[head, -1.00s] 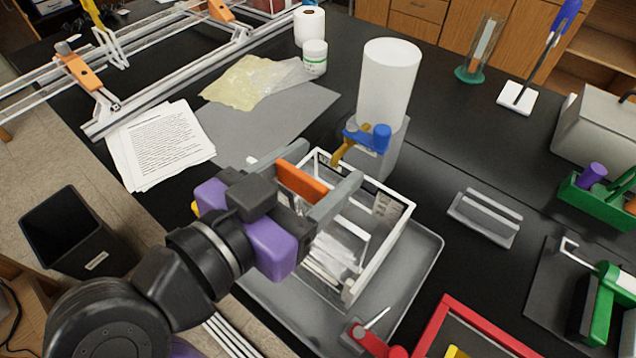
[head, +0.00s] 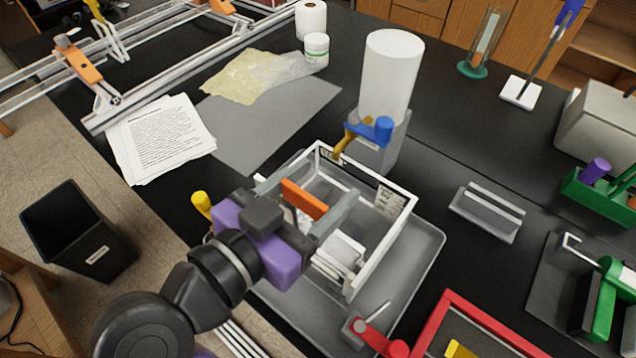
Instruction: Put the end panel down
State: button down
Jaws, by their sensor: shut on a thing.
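My gripper (head: 316,190) points into the open white frame box (head: 383,245), with its grey fingers apart around an orange piece (head: 304,199). This orange piece appears to be the end panel or its upper part; its lower part is hidden by the finger and the box. The piece is at the level of the box's upper rails. I cannot tell whether it touches anything below. The box stands on a grey tray (head: 425,262), and pale parts lie inside it.
A grey stand with a white cylinder (head: 390,75) and a blue-knobbed clamp (head: 378,130) is close behind the box. A red frame (head: 430,325) and a red-handled tool (head: 378,340) are at the front right.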

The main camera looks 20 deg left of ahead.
jog(key=shift+f, duration=0.2)
jog(key=shift+c, duration=1.6)
grip_release()
jog(key=shift+r, duration=0.15)
jog(key=v, duration=1.2)
jog(key=shift+r+b, duration=0.35)
jog(key=shift+r, duration=0.1)
